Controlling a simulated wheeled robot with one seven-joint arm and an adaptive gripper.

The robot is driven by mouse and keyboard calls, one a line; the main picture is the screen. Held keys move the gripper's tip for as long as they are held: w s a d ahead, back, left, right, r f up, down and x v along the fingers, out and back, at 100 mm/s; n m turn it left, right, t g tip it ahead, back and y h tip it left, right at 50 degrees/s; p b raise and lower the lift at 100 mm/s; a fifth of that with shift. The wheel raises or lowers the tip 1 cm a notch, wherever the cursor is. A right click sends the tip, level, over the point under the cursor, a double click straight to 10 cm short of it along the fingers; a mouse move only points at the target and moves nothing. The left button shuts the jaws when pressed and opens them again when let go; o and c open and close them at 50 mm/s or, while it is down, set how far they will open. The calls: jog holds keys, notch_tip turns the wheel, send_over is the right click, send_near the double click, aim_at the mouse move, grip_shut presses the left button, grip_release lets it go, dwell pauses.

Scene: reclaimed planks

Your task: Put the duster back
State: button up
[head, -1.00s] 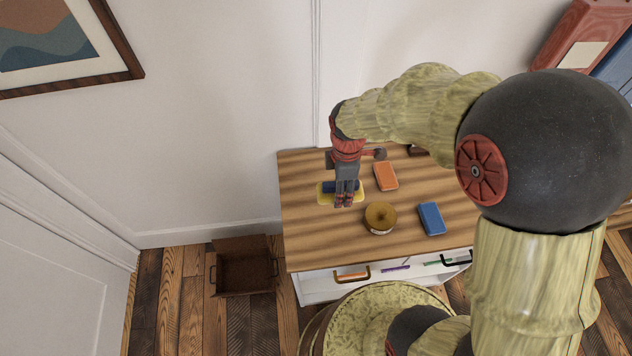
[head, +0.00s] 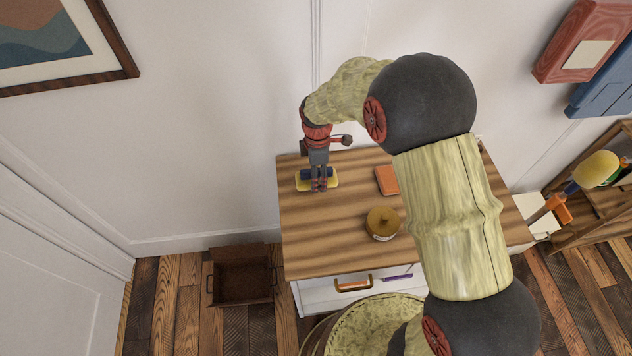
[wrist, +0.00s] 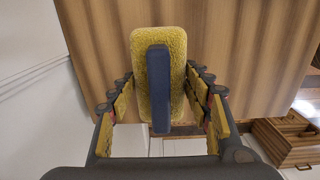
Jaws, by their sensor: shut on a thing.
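The duster is a yellow pad with a dark blue bar handle (head: 330,182). It is at the back left of the striped wooden top (head: 335,235) of a white cabinet. In the wrist view the duster (wrist: 175,45) is upright in the picture, between my gripper's fingers (wrist: 162,105), with the blue handle toward the camera. My gripper (head: 319,187) points down and is shut on the duster. I cannot tell whether the pad touches the wood or is slightly above it.
An orange block (head: 386,180) and a round golden-brown tin (head: 383,222) stand right of the duster. My arm covers the right of the top. The drawer (head: 345,290) below holds coloured items. A brown crate (head: 242,285) is on the floor. The top's front left is clear.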

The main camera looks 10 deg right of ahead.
jog(key=shift+w+a+f, duration=0.1)
jog(key=shift+w+f, duration=0.2)
jog(key=shift+f, duration=0.1)
jog(key=shift+f+b, duration=0.75)
jog(key=shift+f, duration=0.75)
jog(key=shift+f, duration=0.1)
jog(key=o, duration=1.1)
notch_tip(320, 180, up, 12)
jog(key=p, duration=0.3)
jog(key=shift+r+p, duration=0.2)
jog(key=shift+p, duration=0.1)
